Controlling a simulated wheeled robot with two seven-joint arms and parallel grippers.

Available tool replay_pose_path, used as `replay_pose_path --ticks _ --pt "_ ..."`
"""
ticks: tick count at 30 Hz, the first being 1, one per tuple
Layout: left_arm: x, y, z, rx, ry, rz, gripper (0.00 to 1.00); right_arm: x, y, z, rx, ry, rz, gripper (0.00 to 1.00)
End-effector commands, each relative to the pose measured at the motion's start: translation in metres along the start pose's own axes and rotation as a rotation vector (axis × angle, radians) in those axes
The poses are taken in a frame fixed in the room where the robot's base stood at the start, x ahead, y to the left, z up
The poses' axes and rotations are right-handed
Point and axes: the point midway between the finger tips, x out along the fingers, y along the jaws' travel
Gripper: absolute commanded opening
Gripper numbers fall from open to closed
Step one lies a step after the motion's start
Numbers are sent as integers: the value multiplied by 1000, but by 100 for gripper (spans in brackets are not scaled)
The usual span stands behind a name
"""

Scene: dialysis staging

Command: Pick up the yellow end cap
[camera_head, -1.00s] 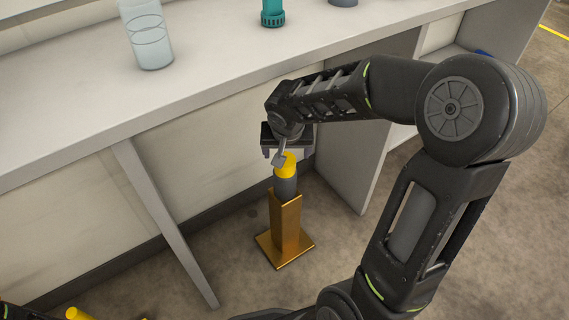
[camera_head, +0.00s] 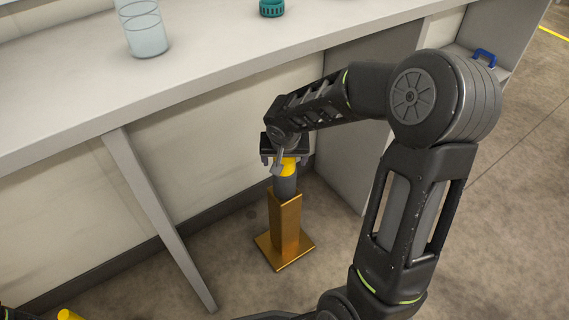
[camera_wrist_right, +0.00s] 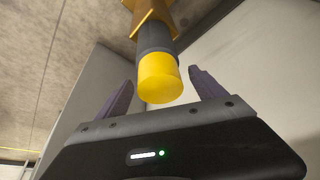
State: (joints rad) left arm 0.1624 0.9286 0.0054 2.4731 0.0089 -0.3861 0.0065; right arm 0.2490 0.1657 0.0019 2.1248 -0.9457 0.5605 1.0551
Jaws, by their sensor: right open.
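The yellow end cap (camera_head: 289,166) sits on top of a dark grey cylinder (camera_head: 285,187), which stands upright in a gold-coloured stand (camera_head: 286,222) on the floor. My right gripper (camera_head: 279,160) is over the cap and hides part of it in the head view. In the right wrist view the cap (camera_wrist_right: 160,78) lies in the gap between the two open purple fingers of the right gripper (camera_wrist_right: 160,85). Clear gaps show on both sides of the cap there. My left gripper is not in view.
A white counter (camera_head: 230,65) runs behind and above the stand, with a clear beaker (camera_head: 146,35) and a teal ring-like part (camera_head: 271,9) on it. A slanted counter leg (camera_head: 160,215) stands left of the stand. Another yellow piece (camera_head: 70,315) shows at the bottom left.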

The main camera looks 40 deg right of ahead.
Motion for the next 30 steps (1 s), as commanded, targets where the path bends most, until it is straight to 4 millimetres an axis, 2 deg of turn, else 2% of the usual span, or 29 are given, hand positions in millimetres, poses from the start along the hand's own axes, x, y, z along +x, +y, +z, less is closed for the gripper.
replay_pose_path --ticks 17,30 --pt "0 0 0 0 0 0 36 0 0 0 1 1 0 80" --pt "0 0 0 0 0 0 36 0 0 0 1 1 0 44"
